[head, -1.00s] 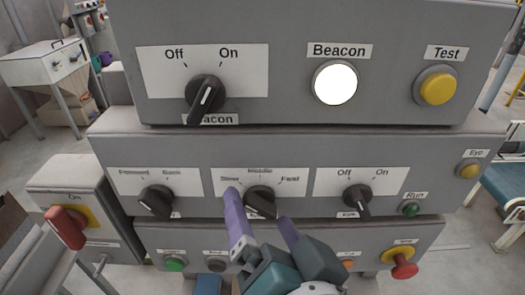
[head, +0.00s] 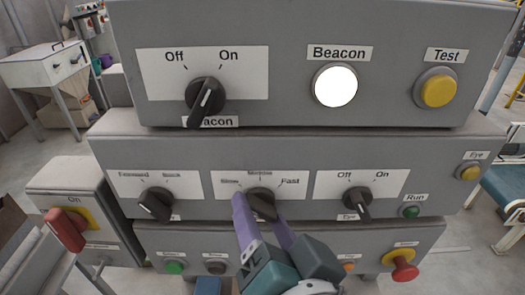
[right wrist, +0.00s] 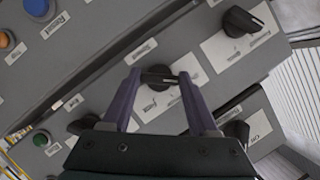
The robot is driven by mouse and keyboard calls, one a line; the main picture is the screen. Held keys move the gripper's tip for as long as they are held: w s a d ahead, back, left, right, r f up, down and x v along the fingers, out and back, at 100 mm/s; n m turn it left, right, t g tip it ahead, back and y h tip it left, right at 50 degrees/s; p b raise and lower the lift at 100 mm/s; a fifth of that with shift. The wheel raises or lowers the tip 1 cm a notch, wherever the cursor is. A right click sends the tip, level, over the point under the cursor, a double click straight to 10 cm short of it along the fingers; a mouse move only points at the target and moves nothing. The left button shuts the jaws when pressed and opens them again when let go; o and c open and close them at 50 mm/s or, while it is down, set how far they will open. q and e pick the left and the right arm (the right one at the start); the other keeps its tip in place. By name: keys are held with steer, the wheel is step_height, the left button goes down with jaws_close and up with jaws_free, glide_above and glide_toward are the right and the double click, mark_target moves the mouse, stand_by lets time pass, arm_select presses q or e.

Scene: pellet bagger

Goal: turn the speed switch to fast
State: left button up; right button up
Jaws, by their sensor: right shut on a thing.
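The speed switch (head: 262,195) is a black rotary knob in the middle of the control box's middle row. Its white plate is marked Slow, Middle and Fast. My right gripper (head: 259,208) reaches up from below with its purple fingers shut on this knob. In the right wrist view, the knob's bar (right wrist: 158,78) lies between the two fingertips (right wrist: 159,75). The fingers hide part of the knob in the head view, so I cannot tell exactly which mark it points to. My left gripper is not in view.
A Forward/Back knob (head: 156,203) is left of the switch and an Eye Off/On knob (head: 357,200) right of it. The Beacon knob (head: 206,95) is above. A red button (head: 404,268) and a red-handled switch (head: 66,230) stick out at lower right and left.

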steer(key=shift+c, duration=0.7)
steer(key=shift+f+m+t+y+b, duration=0.15)
steer(key=shift+m+y+b, duration=0.15)
steer(key=shift+m+b, duration=0.3)
steer(key=shift+f+m+t+y+b, duration=0.15)
steer(key=shift+m+y+b, duration=0.15)
steer(key=shift+m+b, duration=0.3)
steer(key=m+t+b, duration=0.1)
steer(key=m+b, duration=0.3)
steer(key=b, duration=0.2)
steer(key=m+t+y+b, duration=0.1)
steer(key=m+t+b, duration=0.1)
steer(key=m+b, duration=0.3)
steer(key=m+t+b, duration=0.2)
steer(key=m+b, duration=0.2)
steer(key=b, duration=0.3)
steer(key=shift+f+m, duration=0.3)
steer(key=shift+f, duration=0.05)
steer(key=shift+r+m+t+b, duration=0.1)
steer(key=shift+m+t+b, duration=0.2)
steer(key=shift+m+b, duration=0.85)
steer(key=shift+r+m+b, duration=0.1)
steer(key=shift+m+b, duration=0.35)
steer(key=shift+m, duration=0.1)
steer(key=shift+h, duration=0.4)
